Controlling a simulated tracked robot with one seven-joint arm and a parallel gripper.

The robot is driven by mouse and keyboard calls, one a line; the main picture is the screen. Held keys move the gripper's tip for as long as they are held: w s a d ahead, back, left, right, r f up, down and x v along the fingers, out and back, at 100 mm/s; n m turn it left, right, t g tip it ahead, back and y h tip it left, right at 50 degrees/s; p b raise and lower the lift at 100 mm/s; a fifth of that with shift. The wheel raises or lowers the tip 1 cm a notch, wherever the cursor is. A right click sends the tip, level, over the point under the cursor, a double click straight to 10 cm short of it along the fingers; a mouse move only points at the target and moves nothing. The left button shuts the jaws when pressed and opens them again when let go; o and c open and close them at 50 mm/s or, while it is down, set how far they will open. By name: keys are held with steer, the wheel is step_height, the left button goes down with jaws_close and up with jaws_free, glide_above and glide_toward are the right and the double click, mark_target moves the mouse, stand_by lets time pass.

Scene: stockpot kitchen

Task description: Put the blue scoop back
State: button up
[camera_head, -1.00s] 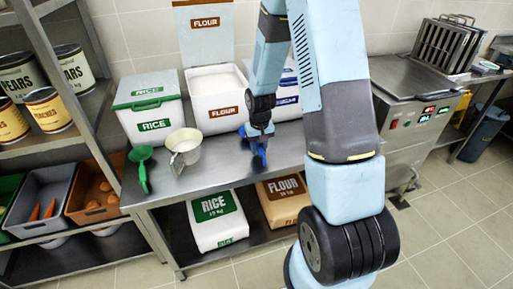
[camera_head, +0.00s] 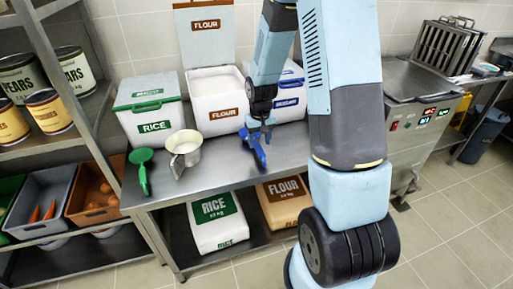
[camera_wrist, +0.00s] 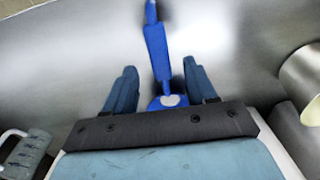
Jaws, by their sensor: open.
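The blue scoop (camera_head: 257,152) is on the steel counter near its front edge, partly hidden by my gripper in the head view. In the wrist view, the blue scoop (camera_wrist: 157,52) has its handle pointing up the picture and its wider end low between my fingers. My gripper (camera_head: 261,128) is open above the scoop, and its fingers (camera_wrist: 160,88) stand on either side of it with gaps showing. A white bin with a blue label (camera_head: 288,102) stands behind my gripper, partly hidden by my arm.
An open flour bin (camera_head: 222,112) and a closed rice bin (camera_head: 153,124) stand at the back of the counter (camera_head: 215,168). Sacks (camera_head: 217,222) lie below.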

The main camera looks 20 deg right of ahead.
steer(key=s+r+t, duration=0.1)
steer(key=s+r, duration=0.4)
steer(key=r, duration=0.7)
steer(key=s+r+t, duration=0.2)
steer(key=s+r, duration=0.3)
steer(key=r, duration=0.7)
steer(key=s+r+t, duration=0.1)
steer(key=s+r, duration=0.3)
steer(key=s, duration=0.3)
steer(key=s+a+r+t, duration=0.1)
steer(key=s+r, duration=0.3)
steer(key=s, duration=0.4)
steer(key=shift+r, duration=0.15)
